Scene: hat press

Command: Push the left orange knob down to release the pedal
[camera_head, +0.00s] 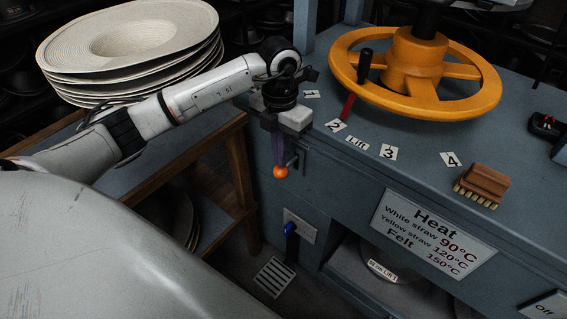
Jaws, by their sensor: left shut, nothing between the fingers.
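The orange knob (281,172) is a small ball at the front left corner of the blue-grey press cabinet. My left gripper (279,157) comes in from the left and points down over it. Its fingers are shut and empty, and their tips appear right above the knob; I cannot tell whether they touch. The pedal (275,277) is a slatted metal plate low near the floor. A blue-tipped lever (290,229) stands at a light plate above it. My right gripper is not in view.
A large orange handwheel (415,70) sits on the cabinet top (410,135), with a red lever (347,107) beside it. A wooden brush (483,184) lies at the right. Stacked straw hats (130,45) stand on a wooden shelf (240,165) at the left, close to my arm.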

